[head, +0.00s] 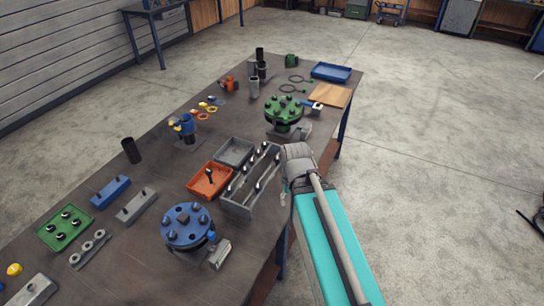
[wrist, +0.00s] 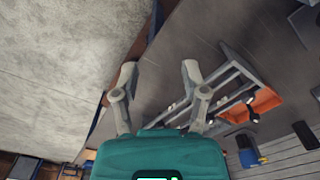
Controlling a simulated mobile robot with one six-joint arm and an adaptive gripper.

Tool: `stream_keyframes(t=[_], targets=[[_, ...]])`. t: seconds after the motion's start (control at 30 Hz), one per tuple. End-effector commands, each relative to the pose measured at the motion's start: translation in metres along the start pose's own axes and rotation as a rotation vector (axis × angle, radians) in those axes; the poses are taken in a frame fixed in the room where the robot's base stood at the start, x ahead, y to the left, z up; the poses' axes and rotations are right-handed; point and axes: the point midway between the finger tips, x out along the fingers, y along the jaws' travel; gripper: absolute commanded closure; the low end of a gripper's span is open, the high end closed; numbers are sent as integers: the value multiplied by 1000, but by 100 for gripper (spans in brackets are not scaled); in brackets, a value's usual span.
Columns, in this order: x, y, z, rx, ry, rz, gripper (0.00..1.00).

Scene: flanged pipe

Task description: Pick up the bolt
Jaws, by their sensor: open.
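In the head view an orange tray (head: 197,188) holds one dark bolt (head: 210,176). A long grey rack (head: 238,207) beside it holds several bolts with light heads (head: 257,186). The green tray (head: 62,243) at the left holds several dark bolts (head: 65,214). I cannot tell which bolt is meant. My gripper is at the right end of the rack, near the table's edge, mostly hidden by my arm. In the wrist view my gripper (wrist: 160,72) is open and empty between its fingers. The rack (wrist: 221,84) and orange tray (wrist: 268,99) show to its right.
A grey bin (head: 234,152) stands behind the orange tray. A blue flange (head: 187,227) is in front, and a green flange (head: 284,112) stands farther back. Dark cylinders and a blue tray (head: 331,72) are at the far end. Floor right of the table is clear.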

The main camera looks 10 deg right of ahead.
Motion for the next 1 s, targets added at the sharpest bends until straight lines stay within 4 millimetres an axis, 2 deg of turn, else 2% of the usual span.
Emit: stream_keyframes(t=[0.43,0.57,0.67,0.87,1.0], targets=[[0,0,0,0,0,0,43],[0,0,-1,6,0,0,20],[-1,0,-7,29,0,0,20],[-6,8,-35,171,0,0,20],[-11,8,-67,340,0,0,20]])
